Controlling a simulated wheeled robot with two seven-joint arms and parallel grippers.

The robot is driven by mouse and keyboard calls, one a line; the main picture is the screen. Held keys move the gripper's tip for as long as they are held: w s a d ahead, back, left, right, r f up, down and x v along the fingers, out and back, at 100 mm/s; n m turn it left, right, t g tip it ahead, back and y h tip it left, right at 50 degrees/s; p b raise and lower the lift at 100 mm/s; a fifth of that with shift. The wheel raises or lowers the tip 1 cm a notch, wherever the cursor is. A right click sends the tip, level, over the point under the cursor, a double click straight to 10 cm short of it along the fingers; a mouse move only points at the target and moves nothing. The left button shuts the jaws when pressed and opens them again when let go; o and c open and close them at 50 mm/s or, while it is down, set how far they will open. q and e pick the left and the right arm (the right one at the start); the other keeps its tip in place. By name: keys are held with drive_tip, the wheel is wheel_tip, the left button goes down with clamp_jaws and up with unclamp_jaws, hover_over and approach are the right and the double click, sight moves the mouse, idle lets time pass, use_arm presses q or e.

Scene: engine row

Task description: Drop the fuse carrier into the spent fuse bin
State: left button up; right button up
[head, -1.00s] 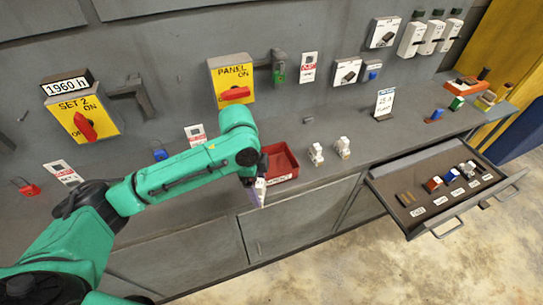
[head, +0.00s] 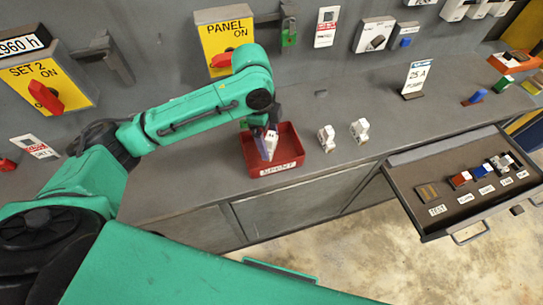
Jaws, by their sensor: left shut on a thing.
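The red spent fuse bin (head: 289,148) stands on the grey counter with a white "SPENT" label on its front. My left gripper (head: 266,138) points down over the left part of the bin and is shut on the white fuse carrier (head: 269,147). The carrier is tilted and appears within the bin's outline. I cannot tell how far above the bin floor it is. My right gripper is out of view.
Two white fuse carriers (head: 327,138) (head: 360,130) stand on the counter right of the bin. A "25 A" card (head: 416,77) stands behind. An open drawer (head: 430,231) with several fuses juts out at right. Panel switches (head: 222,60) line the wall.

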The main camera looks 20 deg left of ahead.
use_arm(q)
drive_tip(key=shift+w+f+b, duration=0.2)
drive_tip(key=shift+f, duration=0.25)
drive_tip(key=shift+w+f+b, duration=0.2)
drive_tip(key=shift+f, duration=0.25)
drive_tip(key=shift+s+a+r, duration=0.1)
drive_tip(key=shift+s+r, duration=0.1)
drive_tip(key=shift+s, duration=0.05)
drive_tip(key=o, duration=1.1)
drive_tip(key=shift+s, duration=0.1)
drive_tip(key=shift+o, duration=0.3)
wheel_tip(320, 180, up, 14)
drive_tip(key=a, duration=0.2)
drive_tip(key=shift+r, duration=0.25)
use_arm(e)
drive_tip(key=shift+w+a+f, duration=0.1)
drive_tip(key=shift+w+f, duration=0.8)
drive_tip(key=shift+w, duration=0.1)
